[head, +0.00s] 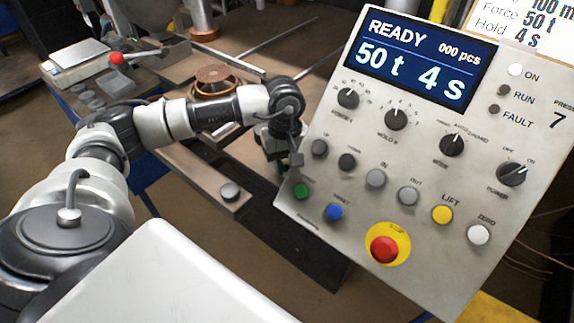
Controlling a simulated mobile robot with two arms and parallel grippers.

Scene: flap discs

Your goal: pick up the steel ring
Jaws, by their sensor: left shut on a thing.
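My left gripper (281,147) hangs down beside the left edge of the control panel, over the work table. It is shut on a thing. The thing is small, dark and partly hidden by the fingers and the panel edge, so I cannot tell whether it is the steel ring. No separate steel ring can be made out clearly elsewhere. A brown disc (213,73) lies on a round fixture (213,88) on the table, left of and behind the gripper. My right gripper is not in view.
The control panel (330,180) fills the right side, close to the gripper. A metal column (203,18) rises behind the fixture.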

